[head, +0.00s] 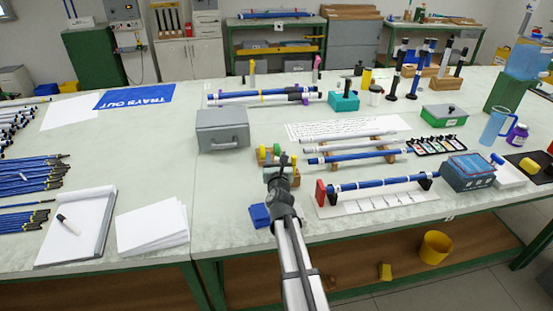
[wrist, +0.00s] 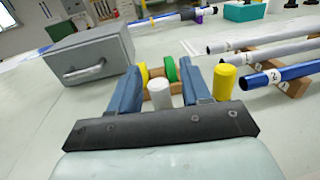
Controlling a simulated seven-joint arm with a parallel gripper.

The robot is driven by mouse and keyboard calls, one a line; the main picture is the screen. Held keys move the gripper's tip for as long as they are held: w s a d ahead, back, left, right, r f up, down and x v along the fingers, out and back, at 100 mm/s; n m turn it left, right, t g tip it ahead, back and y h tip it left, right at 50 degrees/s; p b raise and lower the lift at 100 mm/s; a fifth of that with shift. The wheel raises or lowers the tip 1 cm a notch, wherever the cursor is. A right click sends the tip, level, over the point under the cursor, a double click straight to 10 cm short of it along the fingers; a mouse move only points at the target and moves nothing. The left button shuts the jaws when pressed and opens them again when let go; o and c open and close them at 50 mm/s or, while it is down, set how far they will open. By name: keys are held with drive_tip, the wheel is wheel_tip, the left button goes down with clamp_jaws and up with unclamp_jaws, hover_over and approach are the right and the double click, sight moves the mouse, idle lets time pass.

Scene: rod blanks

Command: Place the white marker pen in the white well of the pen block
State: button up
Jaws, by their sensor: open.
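My gripper (wrist: 165,82) is open, its two blue fingers spread, above the table in front of the pen block. It also shows in the head view (head: 279,165), where it hides part of the block. The tan pen block (wrist: 154,101) carries yellow, green and white upright cylinders. The white cylinder (wrist: 162,92) shows between the fingers, apparently untouched; I cannot tell whether it is a well or a pen. A white marker pen with a dark cap (head: 69,225) lies on the notepad (head: 90,238) at the left, far from my gripper.
A grey metal box (head: 222,129) stands left of the block. Rods on wooden supports (head: 352,155) and a white fixture with a blue rod (head: 376,201) lie to the right. A blue block (head: 260,215) sits near the front edge. Paper sheets (head: 152,228) lie beside the notepad.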

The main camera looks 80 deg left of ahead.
drive_tip(key=shift+r, duration=0.15)
drive_tip(key=s+d, duration=0.1)
drive_tip(key=d, duration=1.1)
drive_tip(key=shift+s, duration=0.3)
